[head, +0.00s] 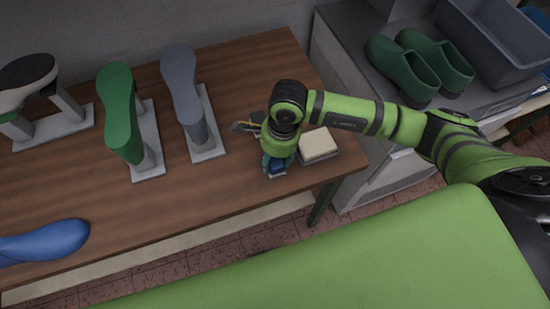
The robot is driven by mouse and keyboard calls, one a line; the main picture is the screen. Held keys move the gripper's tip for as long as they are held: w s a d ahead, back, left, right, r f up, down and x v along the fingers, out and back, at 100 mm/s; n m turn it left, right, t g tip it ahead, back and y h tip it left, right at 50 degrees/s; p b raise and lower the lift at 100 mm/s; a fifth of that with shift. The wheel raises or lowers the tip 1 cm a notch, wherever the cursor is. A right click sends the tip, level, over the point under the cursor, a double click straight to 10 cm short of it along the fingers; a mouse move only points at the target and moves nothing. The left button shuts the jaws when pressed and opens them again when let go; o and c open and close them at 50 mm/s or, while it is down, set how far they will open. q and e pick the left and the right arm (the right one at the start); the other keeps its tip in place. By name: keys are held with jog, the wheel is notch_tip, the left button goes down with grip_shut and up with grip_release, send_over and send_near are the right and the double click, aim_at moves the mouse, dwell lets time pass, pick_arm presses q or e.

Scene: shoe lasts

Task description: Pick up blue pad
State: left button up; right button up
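My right arm comes in from the right over the wooden table, and its gripper (276,158) points down near the table's right end. A small dark blue piece (278,171), which looks like the blue pad, shows at the gripper's fingers. The wrist and gripper hide most of it from above. I cannot tell whether the fingers are closed on it or only around it. A cream block (318,144) lies on a grey tray (325,158) just right of the gripper. My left gripper is out of view.
Green (118,105) and grey (181,90) shoe lasts stand on plates left of the gripper. Green clogs (420,62) and a grey bin (497,45) top the right cabinet.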

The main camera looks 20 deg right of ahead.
dwell(0.3)
jog(key=shift+r, duration=0.25)
jog(key=shift+c, duration=0.6)
jog(key=r+b, duration=0.2)
jog(key=r, duration=0.1)
jog(key=shift+d+r, duration=0.25)
jog(key=shift+d, duration=0.15)
jog(key=shift+c, duration=0.8)
jog(key=s+d+r+b, duration=0.1)
jog(key=d+r+b, duration=0.3)
jog(key=d+r, duration=0.3)
jog(key=d, duration=0.4)
jog(key=shift+s, duration=0.3)
